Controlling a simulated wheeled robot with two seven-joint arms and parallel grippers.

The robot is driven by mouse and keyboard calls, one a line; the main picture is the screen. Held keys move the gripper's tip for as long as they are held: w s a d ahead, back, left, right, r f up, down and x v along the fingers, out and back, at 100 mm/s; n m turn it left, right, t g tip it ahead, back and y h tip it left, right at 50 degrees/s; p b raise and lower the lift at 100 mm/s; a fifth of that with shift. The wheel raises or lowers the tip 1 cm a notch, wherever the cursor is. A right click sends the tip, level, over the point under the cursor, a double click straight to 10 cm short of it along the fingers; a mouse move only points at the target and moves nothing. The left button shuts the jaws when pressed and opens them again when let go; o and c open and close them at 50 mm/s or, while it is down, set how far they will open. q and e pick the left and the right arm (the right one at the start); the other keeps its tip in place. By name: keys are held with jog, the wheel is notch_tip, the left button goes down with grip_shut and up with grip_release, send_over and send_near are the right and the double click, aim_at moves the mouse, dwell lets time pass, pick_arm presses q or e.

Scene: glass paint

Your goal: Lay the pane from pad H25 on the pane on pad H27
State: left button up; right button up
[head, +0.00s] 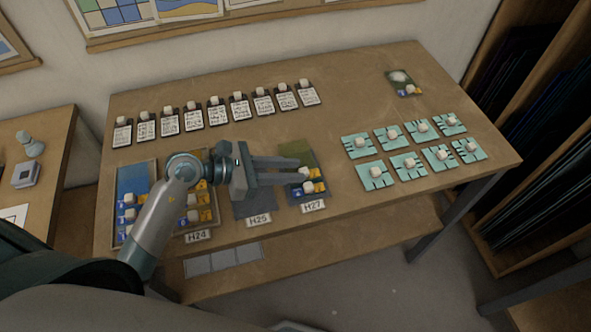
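Pad H25 (254,208) is a dark grey pad with its label at its front edge. No pane shows on its visible part; my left gripper covers its back. Pad H27, with its label (313,207), lies to its right. On it is green and dark blue glass (296,152) with blue and yellow tags and a pale knob (305,172). I cannot tell whether one pane or two lie there. My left gripper (301,170) reaches right across H25, its fingertips at that knob. Whether they grip it is unclear. My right gripper is not in view.
Pad H24 (198,236) and a blue-glass tray (120,178) lie left, partly behind my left arm. Several labelled cards (213,113) line the back. Several teal pieces with knobs (402,163) lie right. A small pane (401,86) lies at the back right. The table's middle is clear.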

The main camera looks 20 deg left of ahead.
pick_arm(q)
jog(key=b+v, duration=0.2)
jog(key=v, duration=0.6)
jog(key=shift+s+a+b, duration=0.2)
jog(key=shift+a+b, duration=0.1)
jog(key=shift+b, duration=0.1)
jog(key=shift+v, duration=0.8)
jog(key=shift+d+r, duration=0.1)
jog(key=shift+r, duration=0.05)
